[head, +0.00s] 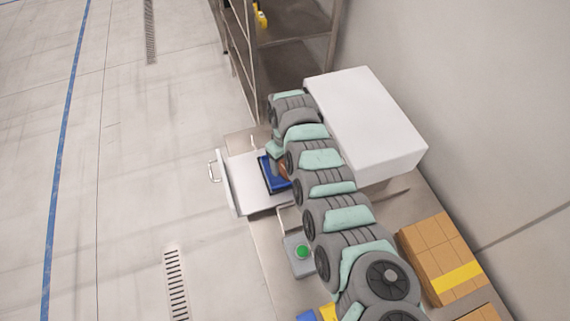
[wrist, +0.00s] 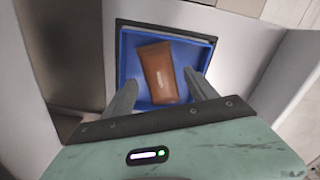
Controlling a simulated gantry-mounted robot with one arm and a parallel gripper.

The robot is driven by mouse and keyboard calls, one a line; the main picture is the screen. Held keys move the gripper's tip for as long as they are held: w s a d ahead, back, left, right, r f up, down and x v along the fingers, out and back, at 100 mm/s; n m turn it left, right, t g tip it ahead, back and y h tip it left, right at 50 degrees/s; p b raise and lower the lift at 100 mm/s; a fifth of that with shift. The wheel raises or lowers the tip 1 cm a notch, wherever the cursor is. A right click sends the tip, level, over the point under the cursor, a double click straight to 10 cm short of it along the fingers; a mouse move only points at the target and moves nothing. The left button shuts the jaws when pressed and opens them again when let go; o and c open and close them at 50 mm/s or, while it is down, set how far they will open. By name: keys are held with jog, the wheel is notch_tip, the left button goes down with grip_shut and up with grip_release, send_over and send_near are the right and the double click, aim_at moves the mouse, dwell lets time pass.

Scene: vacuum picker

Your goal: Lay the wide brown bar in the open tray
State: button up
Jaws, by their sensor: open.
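The wide brown bar (wrist: 158,73) lies inside a blue tray (wrist: 127,58) in the wrist view, slightly tilted in angle to the tray's sides. In the head view the blue tray (head: 269,181) sits in a pulled-out white drawer (head: 246,167), and a small part of the brown bar (head: 284,171) shows beside my arm. My gripper (wrist: 163,92) is open, its two fingers apart on either side of the bar's near end. I cannot tell whether the fingers touch the bar. My arm hides part of the tray in the head view.
A white cabinet (head: 368,118) stands right of my arm, and a metal shelf (head: 291,62) is behind. A box with a green button (head: 302,252) sits on the table near the drawer. Cardboard boxes (head: 440,258) are at lower right. The floor at left is clear.

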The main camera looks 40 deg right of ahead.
aim_at(285, 168)
notch_tip(285, 168, up, 10)
jog(key=shift+r, duration=0.2)
